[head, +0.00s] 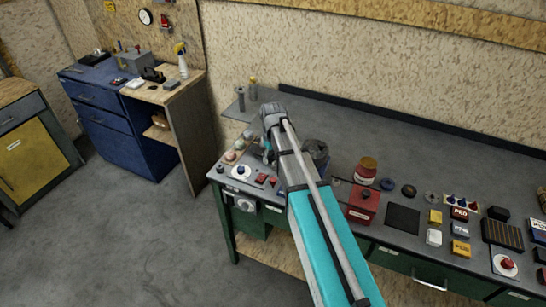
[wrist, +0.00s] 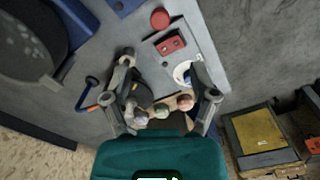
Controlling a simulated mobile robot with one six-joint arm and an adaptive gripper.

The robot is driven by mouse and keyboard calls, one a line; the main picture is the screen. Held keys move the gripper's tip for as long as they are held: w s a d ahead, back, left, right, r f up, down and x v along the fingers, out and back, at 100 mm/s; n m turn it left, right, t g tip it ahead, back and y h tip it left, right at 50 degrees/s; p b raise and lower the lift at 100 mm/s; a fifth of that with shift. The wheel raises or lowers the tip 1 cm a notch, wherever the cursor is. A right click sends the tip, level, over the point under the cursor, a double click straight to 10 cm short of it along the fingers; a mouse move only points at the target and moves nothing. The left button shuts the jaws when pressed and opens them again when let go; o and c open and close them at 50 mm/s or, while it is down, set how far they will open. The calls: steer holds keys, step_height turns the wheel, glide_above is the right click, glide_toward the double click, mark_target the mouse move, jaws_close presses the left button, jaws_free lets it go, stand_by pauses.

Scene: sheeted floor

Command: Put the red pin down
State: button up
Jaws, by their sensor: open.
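Three round-headed pins stand in a row on a small wooden rack at the left end of the bench. The reddish-pink one, which looks like the red pin (wrist: 185,102), is at the right end of the row in the wrist view; in the head view it seems to be the nearest one (head: 229,156). The other two heads are paler. My gripper (wrist: 162,88) is open, its fingers spread to either side of the row in the wrist view. I see nothing held between them. In the head view my arm largely hides the gripper. Whether a finger touches a pin, I cannot tell.
Near the pins are a red switch block (wrist: 171,45), a white dial plate (head: 238,172) and a dark round container (head: 316,152). A red box (head: 363,203) and several small boxes fill the bench's right part. The back of the grey benchtop (head: 400,140) is clear.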

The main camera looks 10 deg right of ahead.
steer(key=s+d+m, duration=0.1)
steer(key=s+m, duration=0.3)
steer(key=s, duration=1.4)
steer(key=shift+s+d+m, duration=0.25)
steer(key=shift+d+m, duration=0.1)
steer(key=shift+m, duration=0.05)
